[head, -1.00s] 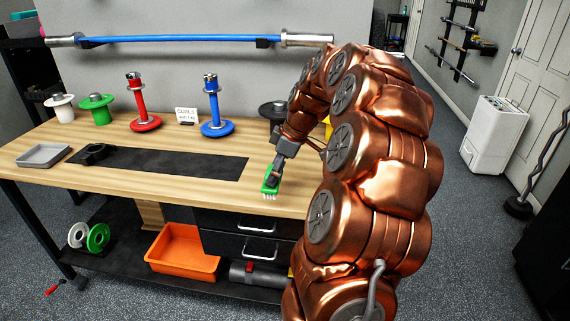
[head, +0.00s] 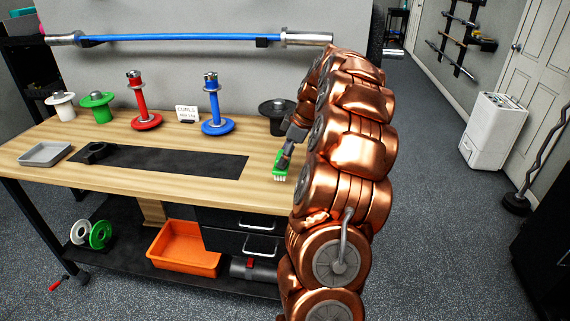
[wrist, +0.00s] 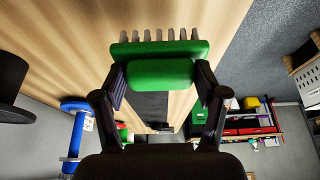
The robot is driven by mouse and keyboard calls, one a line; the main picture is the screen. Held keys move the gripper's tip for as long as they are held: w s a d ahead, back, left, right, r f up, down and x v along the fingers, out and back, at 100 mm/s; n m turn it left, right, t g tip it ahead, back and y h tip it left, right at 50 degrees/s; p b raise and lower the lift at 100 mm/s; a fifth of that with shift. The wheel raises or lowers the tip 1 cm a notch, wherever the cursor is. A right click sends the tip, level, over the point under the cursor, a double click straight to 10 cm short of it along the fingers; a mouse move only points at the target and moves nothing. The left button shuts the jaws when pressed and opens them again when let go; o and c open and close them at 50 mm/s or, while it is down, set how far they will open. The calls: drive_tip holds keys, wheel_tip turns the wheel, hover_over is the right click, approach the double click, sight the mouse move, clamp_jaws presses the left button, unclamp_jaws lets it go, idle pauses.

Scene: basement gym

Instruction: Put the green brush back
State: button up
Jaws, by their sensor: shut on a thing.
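The green brush (head: 281,172) has a row of pale bristles. In the head view it is over the right end of the wooden workbench (head: 180,198), bristles toward the front edge. My gripper (head: 286,158) is shut on it. In the wrist view the brush (wrist: 160,72) lies crosswise between the two fingers of my gripper (wrist: 160,82), with the bristles away from the palm. Whether the brush touches the bench top cannot be told. My arm hides the right end of the bench.
A grey tray (head: 44,153) sits at the bench's left end, beside a black mat (head: 170,163). Red (head: 139,105) and blue (head: 214,108) weight posts and a black plate stand (head: 277,115) line the back. An orange bin (head: 184,248) is on the lower shelf. The front bench strip is clear.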

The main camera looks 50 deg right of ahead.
drive_tip(key=shift+d+f+p, duration=0.1)
drive_tip(key=shift+f+p, duration=0.45)
drive_tip(key=shift+f, duration=1.15)
drive_tip(key=shift+f, duration=0.2)
drive_tip(key=o, duration=1.2)
drive_tip(key=shift+r, duration=0.15)
drive_tip(key=shift+r, duration=0.15)
drive_tip(key=b+v, duration=0.2)
drive_tip(key=v, duration=0.9)
drive_tip(key=shift+r, duration=0.35)
drive_tip(key=shift+d, duration=0.1)
